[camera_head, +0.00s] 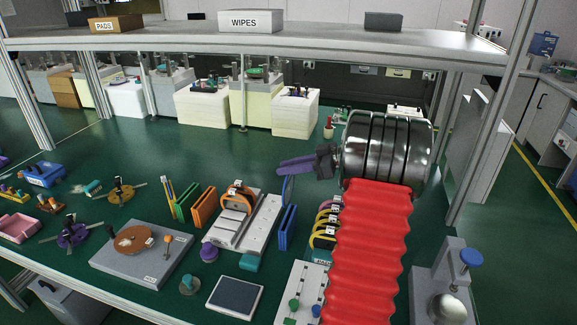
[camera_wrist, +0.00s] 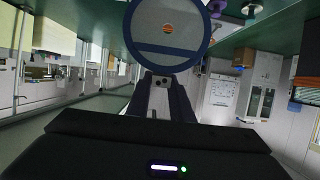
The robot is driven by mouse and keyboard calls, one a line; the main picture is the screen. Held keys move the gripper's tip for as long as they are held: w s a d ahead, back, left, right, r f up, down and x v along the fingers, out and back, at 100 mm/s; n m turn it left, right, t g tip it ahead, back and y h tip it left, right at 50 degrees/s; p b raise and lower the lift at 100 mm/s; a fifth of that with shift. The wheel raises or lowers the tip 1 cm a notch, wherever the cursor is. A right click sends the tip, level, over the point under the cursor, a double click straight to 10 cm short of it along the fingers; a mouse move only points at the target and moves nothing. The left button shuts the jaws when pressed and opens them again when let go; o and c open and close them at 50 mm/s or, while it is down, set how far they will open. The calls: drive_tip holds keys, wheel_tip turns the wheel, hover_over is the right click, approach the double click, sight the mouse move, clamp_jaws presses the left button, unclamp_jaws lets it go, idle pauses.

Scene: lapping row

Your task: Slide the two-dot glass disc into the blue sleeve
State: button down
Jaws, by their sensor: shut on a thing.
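My gripper (camera_head: 294,165) is shut on a glass disc with a dark blue rim (camera_wrist: 167,53) and holds it above the bench. In the wrist view the disc stands above the fingertips (camera_wrist: 165,78); an orange patch shows in its middle, and its dots cannot be made out. In the head view the disc is nearly edge-on, a thin blue curve (camera_head: 284,188) below the fingers. The blue sleeve (camera_head: 287,227) stands upright on the bench below the gripper, right of the grey fixture; the disc is apart from it.
A grey fixture (camera_head: 222,237) holds an orange-rimmed disc (camera_head: 237,199). Green (camera_head: 184,204) and orange (camera_head: 203,208) sleeves stand left of it. Several rimmed discs (camera_head: 325,232) stand right of the blue sleeve, partly hidden by my red arm cover. A shelf (camera_head: 330,43) spans above.

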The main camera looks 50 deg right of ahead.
sight(289, 179)
drive_tip(key=shift+f, duration=2.4)
drive_tip(key=shift+f, duration=4.8)
idle(0.7)
